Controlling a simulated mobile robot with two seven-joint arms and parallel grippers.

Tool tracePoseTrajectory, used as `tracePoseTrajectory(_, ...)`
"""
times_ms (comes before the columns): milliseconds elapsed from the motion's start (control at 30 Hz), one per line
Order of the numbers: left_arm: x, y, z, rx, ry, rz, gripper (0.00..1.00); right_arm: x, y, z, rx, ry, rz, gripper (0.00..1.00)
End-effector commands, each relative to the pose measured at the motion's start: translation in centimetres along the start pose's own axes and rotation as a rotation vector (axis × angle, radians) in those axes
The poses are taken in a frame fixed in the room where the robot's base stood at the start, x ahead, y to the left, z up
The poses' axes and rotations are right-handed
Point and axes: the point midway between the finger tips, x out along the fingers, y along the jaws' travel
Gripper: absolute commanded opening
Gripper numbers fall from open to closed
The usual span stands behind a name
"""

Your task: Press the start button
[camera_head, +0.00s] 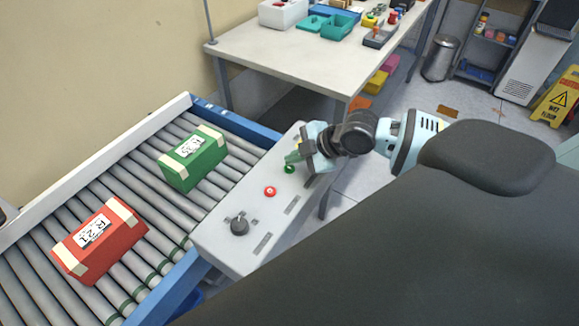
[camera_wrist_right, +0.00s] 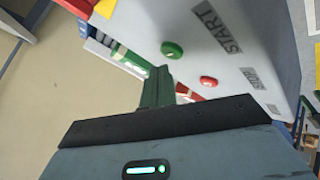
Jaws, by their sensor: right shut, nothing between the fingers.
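The green start button (camera_head: 289,169) sits on the grey control panel (camera_head: 222,244) beside the conveyor. In the right wrist view the green button (camera_wrist_right: 172,49) is next to the printed word START. My right gripper (camera_head: 291,158) is shut and empty, just above and beside the green button in the head view. In the right wrist view its fingertips (camera_wrist_right: 159,72) show close to the button; I cannot tell whether they touch it. My left gripper is not in view.
A red stop button (camera_head: 270,191) and a black knob (camera_head: 240,226) are on the same panel. A green box (camera_head: 193,158) and a red box (camera_head: 100,240) lie on the roller conveyor. A white table (camera_head: 275,55) with bins stands behind.

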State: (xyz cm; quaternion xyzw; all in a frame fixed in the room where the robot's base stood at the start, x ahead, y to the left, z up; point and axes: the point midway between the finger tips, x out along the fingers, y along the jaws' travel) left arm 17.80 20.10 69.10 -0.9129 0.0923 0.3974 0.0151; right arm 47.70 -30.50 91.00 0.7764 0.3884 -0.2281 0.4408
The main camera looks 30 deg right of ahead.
Motion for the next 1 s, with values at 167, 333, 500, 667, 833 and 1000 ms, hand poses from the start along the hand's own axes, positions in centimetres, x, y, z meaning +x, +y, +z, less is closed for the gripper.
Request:
tracePoseTrajectory(167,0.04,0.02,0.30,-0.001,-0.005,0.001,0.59,0.37,-0.29,0.28,0.001,-0.001,-0.001,0.00)
tracePoseTrajectory(333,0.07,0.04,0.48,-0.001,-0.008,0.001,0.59,0.63,-0.46,0.47,0.000,-0.001,-0.001,0.00)
tracePoseTrajectory(500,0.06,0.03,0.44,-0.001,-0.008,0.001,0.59,0.59,-0.42,0.43,0.000,0.000,0.000,0.00)
tracePoseTrajectory(667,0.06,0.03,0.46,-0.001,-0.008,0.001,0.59,0.61,-0.44,0.44,0.000,0.000,0.000,0.00)
tracePoseTrajectory(833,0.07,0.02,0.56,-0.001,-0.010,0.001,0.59,0.72,-0.53,0.52,0.000,0.000,-0.001,0.00)
tracePoseTrajectory(1000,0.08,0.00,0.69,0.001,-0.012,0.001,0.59,0.85,-0.62,0.62,0.000,0.000,-0.001,0.00)
